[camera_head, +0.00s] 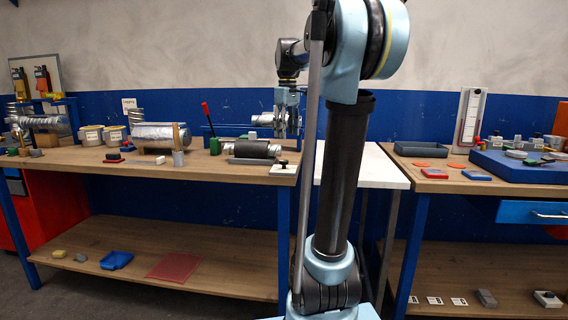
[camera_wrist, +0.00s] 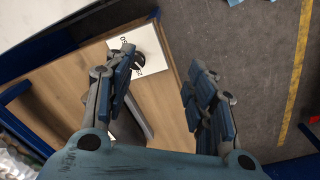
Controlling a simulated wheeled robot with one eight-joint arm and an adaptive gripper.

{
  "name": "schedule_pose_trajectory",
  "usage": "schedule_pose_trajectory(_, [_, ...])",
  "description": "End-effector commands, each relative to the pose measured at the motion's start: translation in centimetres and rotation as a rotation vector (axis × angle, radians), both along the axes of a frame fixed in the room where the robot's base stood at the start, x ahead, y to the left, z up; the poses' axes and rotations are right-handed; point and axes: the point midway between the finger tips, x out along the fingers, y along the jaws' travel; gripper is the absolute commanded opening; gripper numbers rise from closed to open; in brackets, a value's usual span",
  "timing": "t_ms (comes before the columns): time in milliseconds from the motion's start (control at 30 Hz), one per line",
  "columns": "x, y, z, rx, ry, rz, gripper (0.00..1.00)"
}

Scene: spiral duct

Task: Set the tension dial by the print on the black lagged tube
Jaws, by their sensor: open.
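The tension dial is a white plate (camera_head: 283,169) with a small black knob (camera_head: 284,163) at the bench's front right corner. In the wrist view the plate (camera_wrist: 152,72) shows printed numbers, partly hidden, and the dark knob (camera_wrist: 138,63) is beside my left finger. The black lagged tube (camera_head: 253,148) lies on its side on the bench, left of and behind the dial; its print is too small to read. My gripper (camera_head: 287,124) points down above the bench's right end. In the wrist view my gripper (camera_wrist: 160,68) is open and empty, its fingers apart above the plate.
A silver duct (camera_head: 153,134), small blocks and a red-handled lever (camera_head: 207,115) stand on the bench. A white side table (camera_head: 372,170) fills the gap before the right bench, which holds a blue mat (camera_head: 520,168). Floor shows beyond the bench edge.

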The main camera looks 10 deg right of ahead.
Motion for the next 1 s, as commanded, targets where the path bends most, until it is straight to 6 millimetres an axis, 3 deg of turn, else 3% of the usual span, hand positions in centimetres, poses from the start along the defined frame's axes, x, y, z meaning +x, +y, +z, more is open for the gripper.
schedule_pose_trajectory(33, [1.5, 0.0, 0.9, -0.001, 0.006, 0.026, 0.51])
schedule_pose_trajectory(200, [4.8, -0.1, 2.9, -0.001, 0.025, 0.098, 0.51])
schedule_pose_trajectory(467, [6.5, -0.1, 3.4, -0.001, 0.034, 0.139, 0.51])
schedule_pose_trajectory(667, [6.4, -0.1, 1.1, -0.001, 0.034, 0.14, 0.51])
schedule_pose_trajectory(1000, [6.4, 0.0, -4.9, -0.002, 0.033, 0.139, 0.51])
